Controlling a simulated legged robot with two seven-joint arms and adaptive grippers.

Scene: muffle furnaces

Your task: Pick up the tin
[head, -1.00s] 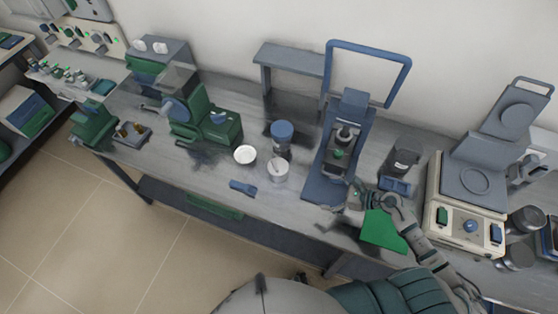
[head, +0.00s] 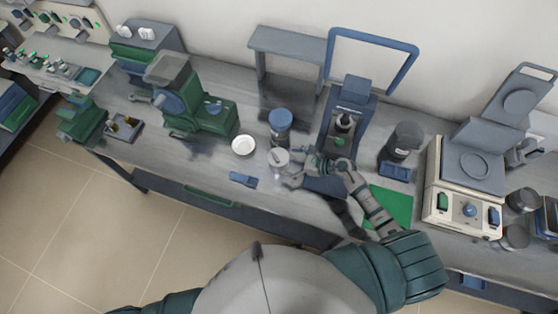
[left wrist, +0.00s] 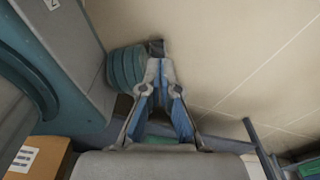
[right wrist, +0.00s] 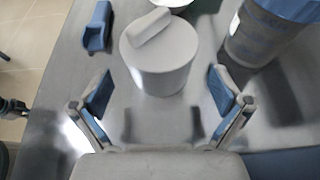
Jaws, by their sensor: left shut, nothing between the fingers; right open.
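The tin is most likely the light grey cylinder (head: 279,161) with a bar-like piece on its lid, standing upright on the bench. In the right wrist view the tin (right wrist: 160,62) stands ahead of the fingers, roughly midway between their lines. My right gripper (head: 289,178) is open beside the tin on its near right side; its blue-padded fingers (right wrist: 160,85) are spread and do not visibly touch it. The tin's lower far side is hidden. My left gripper (left wrist: 160,66) is shut and empty over the floor, away from the bench top; it does not show in the head view.
A blue-capped jar (head: 281,122) stands close behind the tin. A white bowl (head: 243,146) and a small blue object (head: 243,180) are to its left. A blue-framed press (head: 345,122) stands to the right, near a green mat (head: 391,205) and a dark jar (head: 405,138).

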